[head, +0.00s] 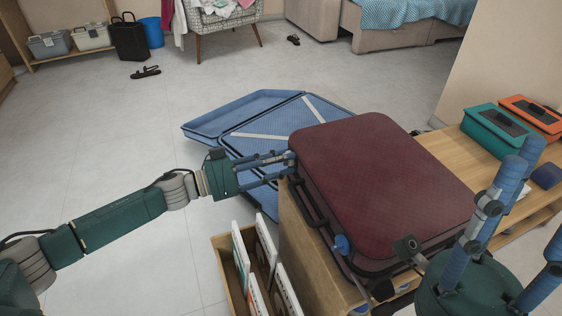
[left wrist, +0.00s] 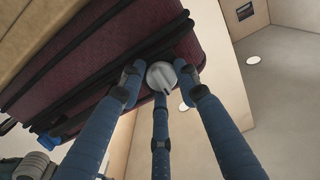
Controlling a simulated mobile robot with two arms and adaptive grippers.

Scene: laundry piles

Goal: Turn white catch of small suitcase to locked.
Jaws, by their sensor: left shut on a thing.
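The small suitcase (head: 385,185) is dark red with black trim. It lies shut and flat on a wooden stand, its handle (head: 312,205) on the left side. The white catch (left wrist: 160,75) is a round knob with a dark mark on the suitcase's side, seen in the left wrist view. My left gripper (head: 289,166) is at the far left corner of the suitcase, its blue fingers closed around the white catch. In the head view the catch is hidden by the fingers. My right gripper (head: 535,205) is at the lower right, fingers spread and empty.
A blue catch (head: 342,244) is on the suitcase's near left side. An open blue suitcase (head: 225,125) lies on the floor behind. A wooden box with upright books (head: 240,255) stands left of the stand. Teal (head: 500,132) and orange (head: 535,112) cases sit on a right bench.

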